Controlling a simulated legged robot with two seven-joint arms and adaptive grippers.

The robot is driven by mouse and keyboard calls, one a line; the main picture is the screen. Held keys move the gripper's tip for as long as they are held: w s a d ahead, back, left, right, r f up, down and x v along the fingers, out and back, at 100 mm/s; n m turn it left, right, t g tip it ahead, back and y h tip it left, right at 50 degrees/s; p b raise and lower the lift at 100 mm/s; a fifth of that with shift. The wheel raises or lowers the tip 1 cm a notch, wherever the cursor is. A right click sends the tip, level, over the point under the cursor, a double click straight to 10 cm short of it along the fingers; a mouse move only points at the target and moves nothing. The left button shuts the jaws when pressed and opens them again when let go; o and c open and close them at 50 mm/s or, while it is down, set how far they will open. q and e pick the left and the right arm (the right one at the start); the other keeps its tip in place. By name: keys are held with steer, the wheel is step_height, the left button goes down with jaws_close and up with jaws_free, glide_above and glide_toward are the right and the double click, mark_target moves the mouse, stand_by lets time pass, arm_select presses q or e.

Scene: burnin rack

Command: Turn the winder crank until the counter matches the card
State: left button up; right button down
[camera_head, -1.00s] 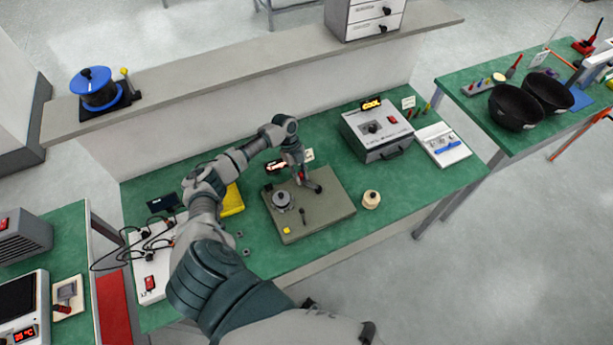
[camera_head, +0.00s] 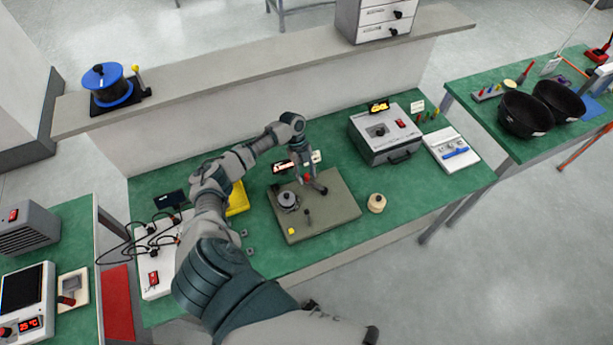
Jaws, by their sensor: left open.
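The winder is a grey-brown base plate (camera_head: 335,212) on the middle green bench, bearing a grey metal spool (camera_head: 288,200), a small dark post (camera_head: 308,216) and a yellow button (camera_head: 291,231). A small counter with red lit digits (camera_head: 283,167) stands behind the plate, too small to read. A white card (camera_head: 315,157) stands beside it, partly behind my arm, its writing unreadable. My left gripper (camera_head: 314,187) is open, pointing down over the back of the plate. A red part shows at its fingers; I cannot tell whether it is the crank knob. My right gripper is out of view.
A cream spool (camera_head: 376,203) stands right of the plate. A grey control box (camera_head: 385,135) and a white tray (camera_head: 453,150) are farther right. A yellow block (camera_head: 237,200) and cabled white power strip (camera_head: 155,265) lie left. A blue reel (camera_head: 106,85) is on the shelf.

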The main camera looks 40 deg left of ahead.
arm_select(q)
steer(key=v, duration=1.1)
steer(key=shift+f, duration=0.1)
